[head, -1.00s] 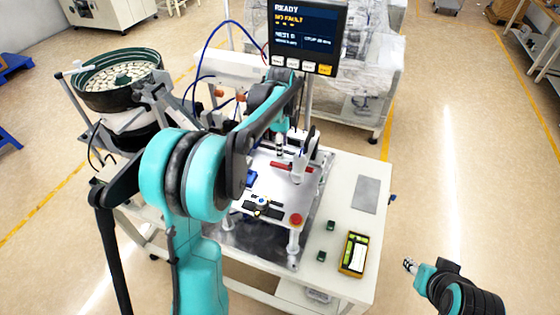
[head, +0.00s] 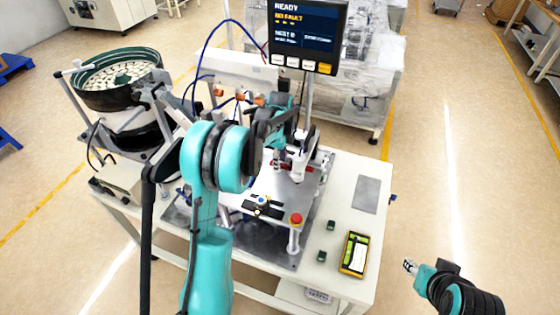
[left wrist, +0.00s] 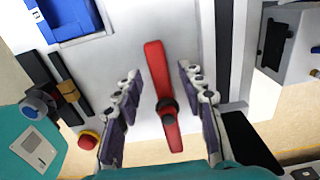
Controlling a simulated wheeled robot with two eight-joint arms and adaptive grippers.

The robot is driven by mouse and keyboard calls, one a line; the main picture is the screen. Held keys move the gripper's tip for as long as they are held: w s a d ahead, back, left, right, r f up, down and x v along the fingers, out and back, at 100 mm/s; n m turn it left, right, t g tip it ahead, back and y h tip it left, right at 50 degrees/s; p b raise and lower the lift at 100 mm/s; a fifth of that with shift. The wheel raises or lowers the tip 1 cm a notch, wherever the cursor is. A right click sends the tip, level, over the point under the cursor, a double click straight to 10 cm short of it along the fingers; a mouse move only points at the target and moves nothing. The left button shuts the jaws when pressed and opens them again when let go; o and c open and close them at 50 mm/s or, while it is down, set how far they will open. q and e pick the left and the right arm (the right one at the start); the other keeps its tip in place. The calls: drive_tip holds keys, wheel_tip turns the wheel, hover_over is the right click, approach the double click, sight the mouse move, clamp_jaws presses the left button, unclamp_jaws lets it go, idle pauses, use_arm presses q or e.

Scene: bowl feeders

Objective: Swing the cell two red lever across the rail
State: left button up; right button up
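The red lever (left wrist: 163,97) shows in the left wrist view as a long bar with a dark round pivot, lying near lengthwise on a pale plate. My left gripper (left wrist: 159,72) is open, its two fingers on either side of the lever with gaps on both sides. In the head view my left gripper (head: 278,160) is over the machine's plate, and the gripper and arm mostly hide the lever there. My right gripper (head: 409,266) is low at the right, off the table and away from the machine; its finger opening is too small to judge.
A red button (head: 296,218) stands at the plate's front corner. A display (head: 305,32) reads READY, NO FAULT. A bowl feeder (head: 118,78) stands at left. A yellow handheld device (head: 354,254) and a grey pad (head: 366,194) lie on the white table.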

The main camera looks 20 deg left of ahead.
use_arm(q)
clamp_jaws()
